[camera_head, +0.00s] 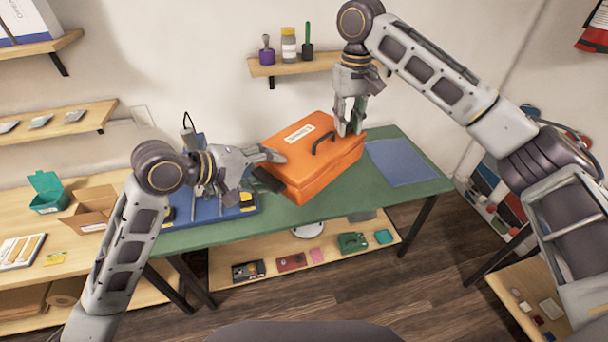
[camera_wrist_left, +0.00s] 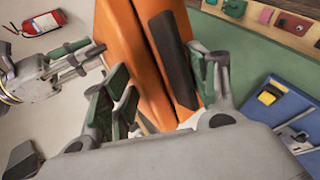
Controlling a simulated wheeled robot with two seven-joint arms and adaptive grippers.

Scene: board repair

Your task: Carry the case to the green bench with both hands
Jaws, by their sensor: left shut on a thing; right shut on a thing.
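The orange case (camera_head: 318,172) is at the green bench (camera_head: 415,192), turned at an angle, with a white label and a dark handle on its lid. I cannot tell whether its underside touches the bench top. My left gripper (camera_head: 262,166) is shut on the case at its left end. In the left wrist view the case (camera_wrist_left: 128,45) and its dark side strip (camera_wrist_left: 168,58) lie between and beyond the left fingers (camera_wrist_left: 160,92). My right gripper (camera_head: 348,120) is shut on the case at its far right side; its exact contact is partly hidden.
A blue mat (camera_head: 400,162) lies on the bench right of the case. A blue tray (camera_head: 215,210) with tools lies left of it. A wall shelf (camera_head: 305,66) with bottles hangs behind. A lower shelf (camera_head: 330,255) holds several small items.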

